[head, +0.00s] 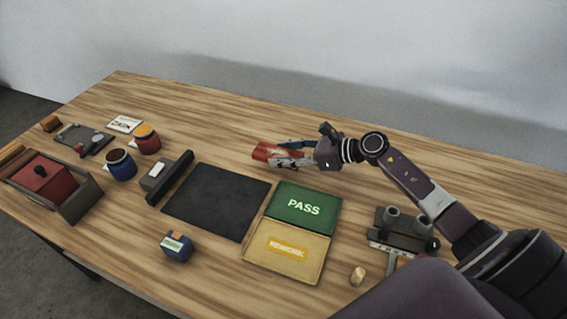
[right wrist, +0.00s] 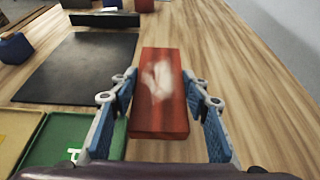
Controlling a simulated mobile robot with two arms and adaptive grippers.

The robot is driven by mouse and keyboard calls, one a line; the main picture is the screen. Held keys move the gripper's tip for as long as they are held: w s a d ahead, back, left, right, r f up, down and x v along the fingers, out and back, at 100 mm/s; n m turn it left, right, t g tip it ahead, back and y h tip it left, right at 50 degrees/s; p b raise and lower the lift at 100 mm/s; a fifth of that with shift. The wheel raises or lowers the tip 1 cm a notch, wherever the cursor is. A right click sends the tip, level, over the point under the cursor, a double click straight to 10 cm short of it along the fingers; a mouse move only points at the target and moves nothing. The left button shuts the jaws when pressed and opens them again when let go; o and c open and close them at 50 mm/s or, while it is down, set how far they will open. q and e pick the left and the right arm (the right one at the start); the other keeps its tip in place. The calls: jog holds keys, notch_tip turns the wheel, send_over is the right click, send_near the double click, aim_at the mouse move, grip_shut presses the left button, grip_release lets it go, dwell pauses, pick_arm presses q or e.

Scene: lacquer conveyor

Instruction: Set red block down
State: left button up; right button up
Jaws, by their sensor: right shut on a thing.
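A red block (right wrist: 160,92) with a pale mark on its top face is between the fingers of my right gripper (right wrist: 160,108). In the head view the red block (head: 266,151) sticks out to the left of my right gripper (head: 290,155), above the wooden table behind the green PASS tray. My right gripper is shut on the block. I cannot tell how high the block is above the table. The green PASS tray (head: 328,222) and the yellow REWORK tray (head: 260,258) lie side by side next to a dark mat (head: 215,202). My left gripper is not in view.
A blue block (head: 177,246) stands in front of the dark mat. Two paint pots (head: 121,166) (head: 147,140), a red box (head: 45,185) and a clipboard (head: 80,137) are at the left. A dark stand (head: 400,235) is at the right.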

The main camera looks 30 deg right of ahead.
aim_at(283, 171)
notch_tip(283, 171, down, 4)
jog(key=shift+r, duration=0.25)
jog(key=shift+f, duration=0.4)
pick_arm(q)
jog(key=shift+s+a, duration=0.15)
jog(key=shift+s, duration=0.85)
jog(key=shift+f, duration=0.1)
pick_arm(e)
jog(key=shift+f, duration=0.1)
jog(key=shift+f, duration=0.15)
jog(key=o, duration=1)
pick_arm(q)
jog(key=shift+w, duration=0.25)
pick_arm(e)
jog(key=shift+o, duration=1.1)
